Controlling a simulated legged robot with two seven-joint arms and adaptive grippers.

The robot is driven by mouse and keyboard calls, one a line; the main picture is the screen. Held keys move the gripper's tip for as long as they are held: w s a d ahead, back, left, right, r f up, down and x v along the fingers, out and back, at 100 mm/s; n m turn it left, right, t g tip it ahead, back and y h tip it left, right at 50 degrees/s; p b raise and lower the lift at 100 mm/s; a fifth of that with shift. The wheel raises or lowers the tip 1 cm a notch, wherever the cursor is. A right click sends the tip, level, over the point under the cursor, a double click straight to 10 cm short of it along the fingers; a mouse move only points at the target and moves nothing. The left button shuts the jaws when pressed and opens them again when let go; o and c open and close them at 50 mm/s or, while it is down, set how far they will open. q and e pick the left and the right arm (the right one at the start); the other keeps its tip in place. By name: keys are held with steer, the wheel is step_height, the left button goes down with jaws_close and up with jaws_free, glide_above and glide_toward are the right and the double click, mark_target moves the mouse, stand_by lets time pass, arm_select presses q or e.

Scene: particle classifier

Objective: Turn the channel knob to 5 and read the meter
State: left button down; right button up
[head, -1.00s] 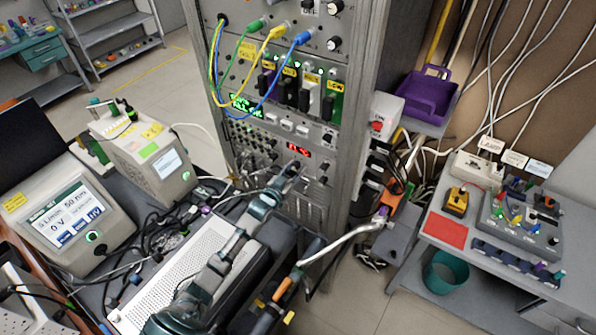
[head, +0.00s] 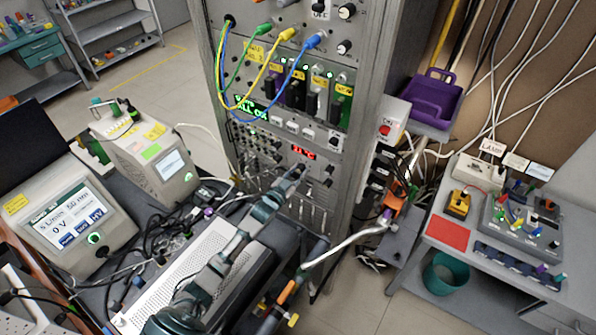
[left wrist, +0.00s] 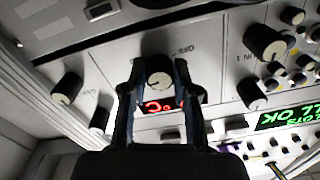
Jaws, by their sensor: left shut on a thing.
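My left gripper (head: 297,174) reaches the lower front of the tall instrument rack (head: 345,110). In the left wrist view its two fingers (left wrist: 158,80) stand on both sides of a dark, pale-faced knob (left wrist: 159,72) and are shut on it. The knob's number marks are too small to read, so I cannot tell its setting. A red lit meter display (head: 303,152) sits just above the gripper in the head view; it also shows behind the fingers in the left wrist view (left wrist: 160,106), partly hidden. Its digits are not clearly legible. My right gripper is not in view.
Other knobs (left wrist: 66,88) flank the held one. A green text display (head: 252,111) and green, yellow and blue cables (head: 262,72) are higher on the rack. A perforated case (head: 178,285) and two instruments (head: 68,222) stand left. A side table (head: 430,255) stands right.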

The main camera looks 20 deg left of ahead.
arm_select(q)
steer(key=shift+s+f+m, duration=0.1)
steer(key=shift+f+m, duration=0.1)
steer(key=shift+m, duration=0.8)
steer(key=shift+f+m, duration=0.15)
steer(key=shift+m, duration=0.85)
steer(key=shift+s+f+m, duration=0.1)
steer(key=shift+f+m, duration=0.1)
steer(key=shift+m, duration=0.8)
steer(key=shift+p, duration=0.3)
steer(key=c, duration=0.9)
jaws_free()
steer(key=shift+a+r, duration=0.15)
steer(key=shift+r, duration=0.1)
steer(key=s, duration=0.4)
steer(key=s+a, duration=0.1)
steer(key=s, duration=0.6)
steer(key=shift+s+a+f, duration=0.1)
steer(key=shift+s+a, duration=0.25)
steer(key=shift+s, duration=0.05)
